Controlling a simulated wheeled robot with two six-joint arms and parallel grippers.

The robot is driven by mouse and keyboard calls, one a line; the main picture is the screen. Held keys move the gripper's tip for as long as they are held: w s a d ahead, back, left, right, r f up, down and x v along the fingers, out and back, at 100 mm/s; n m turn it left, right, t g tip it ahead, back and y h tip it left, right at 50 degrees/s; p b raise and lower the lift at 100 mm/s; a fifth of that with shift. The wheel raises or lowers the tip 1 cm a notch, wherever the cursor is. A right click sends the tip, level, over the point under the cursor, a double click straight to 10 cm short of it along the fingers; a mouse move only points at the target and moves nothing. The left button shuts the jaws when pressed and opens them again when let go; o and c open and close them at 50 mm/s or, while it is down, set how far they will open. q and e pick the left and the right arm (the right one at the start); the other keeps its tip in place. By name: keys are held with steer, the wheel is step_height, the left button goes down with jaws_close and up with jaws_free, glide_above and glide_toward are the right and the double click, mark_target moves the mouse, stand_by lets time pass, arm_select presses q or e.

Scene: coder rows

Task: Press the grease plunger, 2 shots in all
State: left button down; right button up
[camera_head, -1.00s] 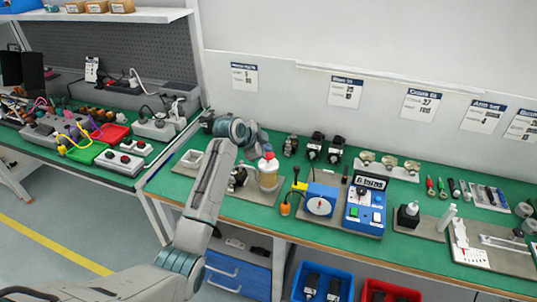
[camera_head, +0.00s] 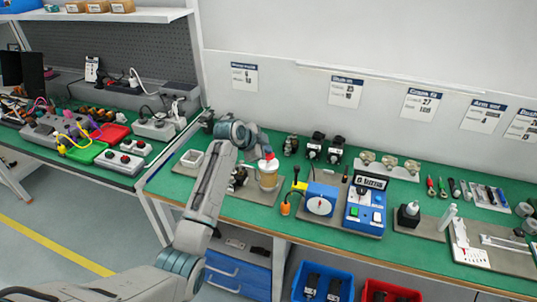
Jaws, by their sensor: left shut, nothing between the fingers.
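A jar with a tan lower body and a white and red top (camera_head: 268,172) stands on a grey board on the green bench; it looks like the grease pump, with its plunger at the top. My left gripper (camera_head: 263,150) is at the top of this jar, seen small and partly behind my own wrist. Its fingers are shut and hold nothing. I cannot tell whether the fingertips touch the plunger. My right gripper is not in view.
A blue box with a white dial (camera_head: 320,204) and a blue unit with a display (camera_head: 366,208) stand right of the jar. Blue (camera_head: 322,282) and red bins (camera_head: 390,291) sit below the bench edge.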

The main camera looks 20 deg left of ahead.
arm_select(q)
steer(key=shift+f, duration=0.7)
stand_by(0.6)
steer(key=shift+r+p, duration=0.85)
steer(key=shift+r, duration=0.45)
steer(key=shift+r, duration=0.1)
steer(key=shift+w+r, duration=0.1)
steer(key=shift+r, duration=0.1)
step_height(320, 180, up, 5)
steer(key=p, duration=0.4)
steer(key=shift+f, duration=0.3)
